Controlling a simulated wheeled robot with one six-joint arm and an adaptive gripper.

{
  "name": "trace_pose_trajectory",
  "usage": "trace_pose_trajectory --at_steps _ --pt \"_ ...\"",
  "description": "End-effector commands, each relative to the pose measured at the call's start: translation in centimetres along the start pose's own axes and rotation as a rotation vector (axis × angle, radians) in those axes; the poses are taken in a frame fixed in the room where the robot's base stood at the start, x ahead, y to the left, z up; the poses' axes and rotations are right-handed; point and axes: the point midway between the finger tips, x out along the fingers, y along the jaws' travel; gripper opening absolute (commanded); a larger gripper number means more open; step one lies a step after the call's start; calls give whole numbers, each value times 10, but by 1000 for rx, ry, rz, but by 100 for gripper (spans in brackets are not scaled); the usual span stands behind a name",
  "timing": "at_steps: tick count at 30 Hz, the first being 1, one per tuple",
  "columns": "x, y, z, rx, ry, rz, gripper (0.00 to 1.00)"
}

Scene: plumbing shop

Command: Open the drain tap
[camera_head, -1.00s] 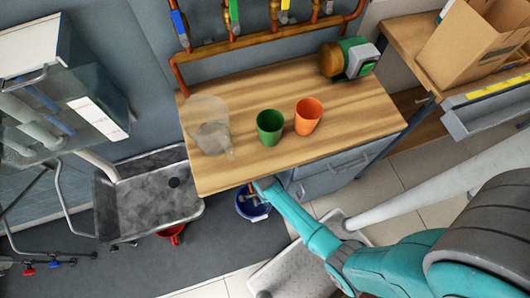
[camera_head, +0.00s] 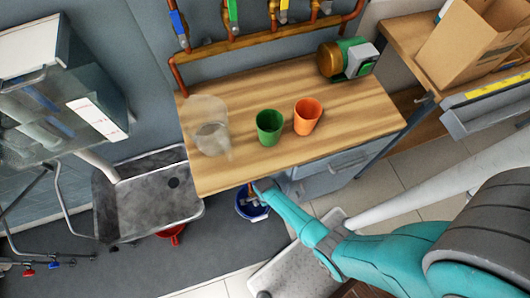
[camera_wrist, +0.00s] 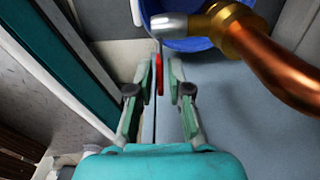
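The drain tap shows in the wrist view as a thin red lever (camera_wrist: 159,76) beside a silver fitting (camera_wrist: 169,24) on a brass and copper pipe. My gripper (camera_wrist: 160,72) is open, with one finger on each side of the lever. I cannot tell whether either finger touches it. In the head view, my gripper (camera_head: 259,189) is below the front edge of the wooden worktop (camera_head: 235,172), and the tap is mostly hidden there. A blue bucket (camera_head: 245,210) is under the tap; its blue wall also shows in the wrist view (camera_wrist: 193,44).
The worktop holds a clear jug (camera_head: 209,130), a green cup (camera_head: 270,127), an orange cup (camera_head: 307,116) and a green pump (camera_head: 354,57). Copper pipes (camera_head: 260,40) run behind it. A grey tray (camera_head: 145,205) stands left; the curved copper pipe (camera_wrist: 275,65) lies close right of my fingers.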

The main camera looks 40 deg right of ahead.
Motion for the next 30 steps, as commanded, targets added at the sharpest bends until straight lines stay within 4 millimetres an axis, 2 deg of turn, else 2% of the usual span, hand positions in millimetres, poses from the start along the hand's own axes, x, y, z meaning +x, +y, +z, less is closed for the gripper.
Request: trace_pose_trajectory --at_steps 10,19,29,30 --pt "0 0 0 1 -5 1 0" --pt "5 0 -3 4 -111 2 0" --pt "6 0 -2 0 -123 0 0" --pt "6 0 -2 0 -123 0 15"
